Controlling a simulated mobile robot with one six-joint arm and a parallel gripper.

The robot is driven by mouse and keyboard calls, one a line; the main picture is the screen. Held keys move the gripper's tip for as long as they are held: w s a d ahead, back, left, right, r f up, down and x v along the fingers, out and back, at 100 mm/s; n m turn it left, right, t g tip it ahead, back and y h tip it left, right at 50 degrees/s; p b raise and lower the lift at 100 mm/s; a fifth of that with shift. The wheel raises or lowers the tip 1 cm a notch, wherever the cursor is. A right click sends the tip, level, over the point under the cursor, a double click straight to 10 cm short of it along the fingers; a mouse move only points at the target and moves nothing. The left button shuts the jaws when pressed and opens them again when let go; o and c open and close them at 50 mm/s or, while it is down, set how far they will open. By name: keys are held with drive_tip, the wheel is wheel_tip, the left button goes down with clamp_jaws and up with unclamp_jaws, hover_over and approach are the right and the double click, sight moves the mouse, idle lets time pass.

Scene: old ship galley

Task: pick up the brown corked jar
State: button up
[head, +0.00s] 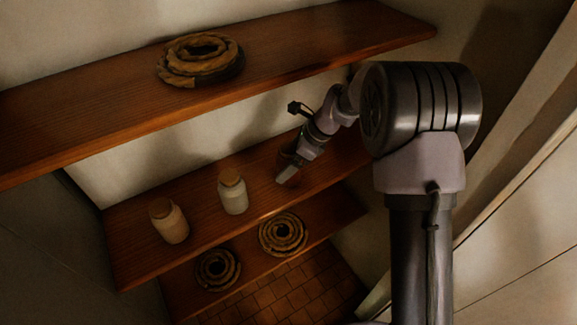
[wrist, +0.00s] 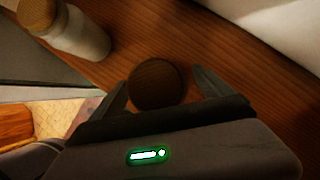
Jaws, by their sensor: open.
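The brown corked jar (wrist: 155,84) shows in the wrist view as a round dark brown top, seen from above. My gripper (wrist: 160,88) is open, with one finger on each side of this round top. No clear contact shows, and the jar's body is hidden below its top. In the head view, my gripper (head: 287,171) is over the right part of the middle shelf. A dark brown bit of the jar (head: 288,156) shows beside it; my gripper hides most of the rest.
A pale grey corked jar (head: 233,197) and a cream corked jar (head: 172,226) stand to the left on the middle shelf (head: 135,252). The upper shelf (head: 300,52) bears a rope coil (head: 200,60). Two rope coils (head: 283,234) lie on the lower shelf.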

drive_tip(key=shift+s+d+r, duration=0.1)
drive_tip(key=c, duration=0.4)
clamp_jaws()
